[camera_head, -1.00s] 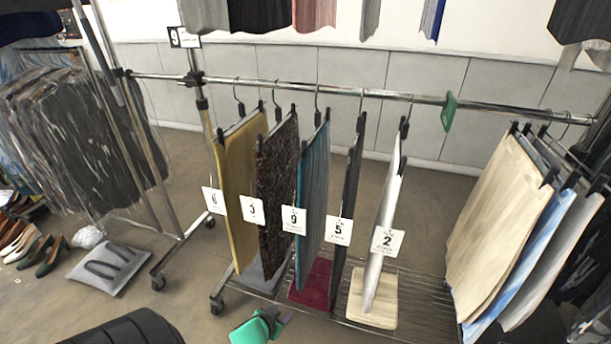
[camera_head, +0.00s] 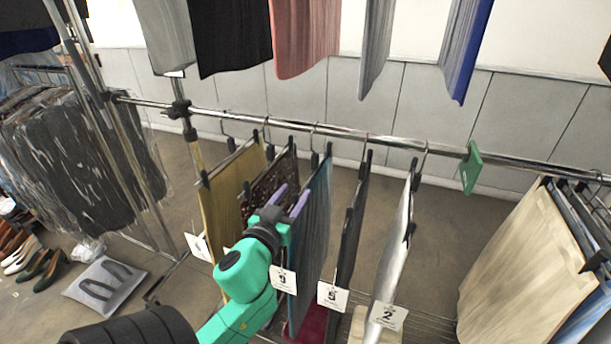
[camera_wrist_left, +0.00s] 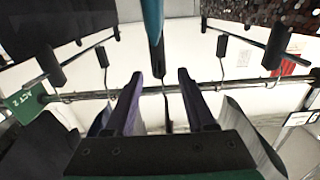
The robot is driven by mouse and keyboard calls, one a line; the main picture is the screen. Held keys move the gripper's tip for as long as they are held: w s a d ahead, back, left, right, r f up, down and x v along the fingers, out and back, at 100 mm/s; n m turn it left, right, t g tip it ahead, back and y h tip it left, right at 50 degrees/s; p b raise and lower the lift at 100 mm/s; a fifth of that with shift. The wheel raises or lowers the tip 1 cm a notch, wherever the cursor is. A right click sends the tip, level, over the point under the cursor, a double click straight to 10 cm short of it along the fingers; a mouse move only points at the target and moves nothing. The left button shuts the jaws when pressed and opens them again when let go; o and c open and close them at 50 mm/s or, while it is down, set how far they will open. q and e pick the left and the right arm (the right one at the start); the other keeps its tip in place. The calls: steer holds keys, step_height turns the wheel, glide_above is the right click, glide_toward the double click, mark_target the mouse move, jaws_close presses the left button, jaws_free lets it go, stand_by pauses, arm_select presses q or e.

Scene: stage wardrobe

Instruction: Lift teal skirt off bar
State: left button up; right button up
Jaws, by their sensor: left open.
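The teal skirt (camera_head: 316,235) hangs from a hanger on the bar (camera_head: 330,131), with a white tag (camera_head: 283,279) marked 9 at its lower front. My left gripper (camera_head: 289,198) is open just in front of the skirt's upper near edge, its purple fingers pointing at the hanger. In the left wrist view, the skirt's edge (camera_wrist_left: 152,18) and a dark hanger clip show edge-on above the gap between the open fingers (camera_wrist_left: 160,76). The jaws hold nothing that I can see. My right gripper is not in view.
A dark speckled skirt (camera_head: 262,192) hangs close on the left, with a mustard one (camera_head: 226,205) beyond it. A black garment (camera_head: 352,225) and a white one (camera_head: 394,250) hang on the right. A green divider (camera_head: 470,168) sits on the bar; more garments hang above.

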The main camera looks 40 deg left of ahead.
mark_target(314, 163)
arm_select(q)
steer(key=shift+w+a+r+p, duration=0.25)
steer(key=shift+w+r+p, duration=0.15)
steer(key=shift+w, duration=0.35)
steer(key=x, duration=0.5)
steer(key=shift+w+a+f, duration=0.1)
steer(key=shift+w+f, duration=0.15)
steer(key=x, duration=0.5)
steer(key=shift+w+a+r, duration=0.1)
steer(key=shift+w+a, duration=0.1)
steer(key=shift+w, duration=0.05)
steer(key=shift+x, duration=0.9)
steer(key=shift+s+d, duration=0.1)
steer(key=shift+d, duration=0.05)
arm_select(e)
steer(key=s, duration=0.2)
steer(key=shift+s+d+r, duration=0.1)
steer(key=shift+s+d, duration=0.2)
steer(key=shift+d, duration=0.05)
arm_select(q)
jaws_close()
steer(key=shift+s+f, duration=0.1)
steer(key=shift+f, duration=0.15)
steer(key=shift+r, duration=0.2)
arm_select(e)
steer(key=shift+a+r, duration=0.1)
